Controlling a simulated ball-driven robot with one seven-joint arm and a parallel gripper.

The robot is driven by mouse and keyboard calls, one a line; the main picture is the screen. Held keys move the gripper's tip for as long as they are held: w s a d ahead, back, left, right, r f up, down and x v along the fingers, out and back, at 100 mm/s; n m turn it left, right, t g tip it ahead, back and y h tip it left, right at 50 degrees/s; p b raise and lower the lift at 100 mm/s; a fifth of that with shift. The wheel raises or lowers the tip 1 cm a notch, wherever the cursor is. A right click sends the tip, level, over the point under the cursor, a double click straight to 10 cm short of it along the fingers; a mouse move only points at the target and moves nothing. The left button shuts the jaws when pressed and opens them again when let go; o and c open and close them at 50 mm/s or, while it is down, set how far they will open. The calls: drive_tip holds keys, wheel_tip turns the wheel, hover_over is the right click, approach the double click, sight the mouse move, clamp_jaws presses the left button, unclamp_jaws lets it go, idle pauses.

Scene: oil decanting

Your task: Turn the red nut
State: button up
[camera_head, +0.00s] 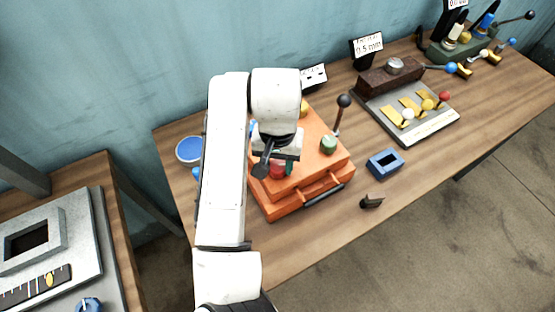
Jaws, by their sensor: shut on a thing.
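The red nut (278,171) sits low on the front left of an orange box-shaped unit (310,170) on the wooden table. My gripper (273,168) is over it, pointing down, with its dark fingers at the nut. It is shut on the red nut, and the fingers and wrist hide much of it. A green nut (328,144) stands on the same unit to the right, clear of my gripper. A yellow part (303,108) shows at the back of the unit. My arm hides the unit's left side.
A black-knobbed lever (343,101) rises at the unit's right rear. A blue block with an opening (385,163) and a small dark part (371,201) lie to the right. A grey plate with levers (430,125) stands farther right. A blue round dish (189,149) is left. The table's front right is clear.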

sight(277, 165)
drive_tip(key=shift+m, duration=0.5)
drive_tip(key=o, duration=1.1)
drive_tip(key=shift+c, duration=0.2)
drive_tip(key=shift+r, duration=0.15)
wheel_tip(277, 165, up, 10)
drive_tip(key=shift+r, duration=0.25)
